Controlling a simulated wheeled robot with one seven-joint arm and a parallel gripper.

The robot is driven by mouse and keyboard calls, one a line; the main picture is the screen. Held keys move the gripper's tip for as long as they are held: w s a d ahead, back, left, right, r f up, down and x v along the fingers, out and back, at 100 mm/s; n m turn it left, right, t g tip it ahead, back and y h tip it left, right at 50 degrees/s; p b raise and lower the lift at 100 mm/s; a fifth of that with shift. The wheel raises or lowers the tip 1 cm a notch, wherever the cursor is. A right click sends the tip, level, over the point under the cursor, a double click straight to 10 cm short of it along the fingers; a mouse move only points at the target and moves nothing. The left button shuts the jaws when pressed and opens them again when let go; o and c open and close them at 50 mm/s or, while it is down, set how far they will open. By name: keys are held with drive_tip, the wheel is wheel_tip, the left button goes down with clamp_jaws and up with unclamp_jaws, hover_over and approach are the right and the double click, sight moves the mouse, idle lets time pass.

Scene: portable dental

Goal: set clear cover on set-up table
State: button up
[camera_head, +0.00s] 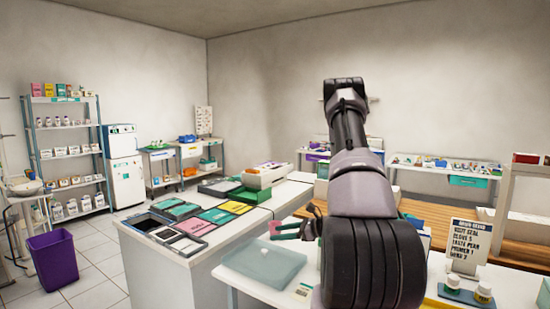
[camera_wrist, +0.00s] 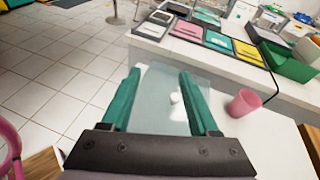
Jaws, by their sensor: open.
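The clear cover (camera_head: 265,262) is a pale, see-through, roughly rectangular piece at the left front corner of the white set-up table (camera_head: 240,297). In the wrist view the cover (camera_wrist: 165,95) shows between and beyond the two green fingers of my gripper (camera_wrist: 160,71), with small white spots seen through it. The fingers are apart, so the gripper is open. I cannot tell whether the cover rests fully on the table.
A pink cup (camera_wrist: 242,102) stands on the table right of the cover. Behind is a white counter (camera_head: 160,262) with colored trays and a green bin (camera_wrist: 290,62). A menu-like sign (camera_head: 468,245) and small jars stand at the right. A purple bin (camera_head: 54,258) is on the floor.

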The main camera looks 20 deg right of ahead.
drive_tip(key=s+a+r+n+g, duration=0.45)
drive_tip(key=a+r+n, duration=0.2)
drive_tip(key=r, duration=0.35)
drive_tip(key=s+a+r+n+g, duration=0.3)
drive_tip(key=s+a+r+n, duration=0.3)
drive_tip(key=r, duration=0.5)
drive_tip(key=s+r+n+t+h, duration=0.4)
drive_tip(key=s+r+n+h, duration=0.4)
drive_tip(key=s+r, duration=0.5)
drive_tip(key=shift+s+a+r+n+h, duration=0.15)
drive_tip(key=shift+a+r+n+h, duration=0.1)
drive_tip(key=shift+a+n+h, duration=0.1)
drive_tip(key=shift+t, duration=0.25)
drive_tip(key=shift+c, duration=0.3)
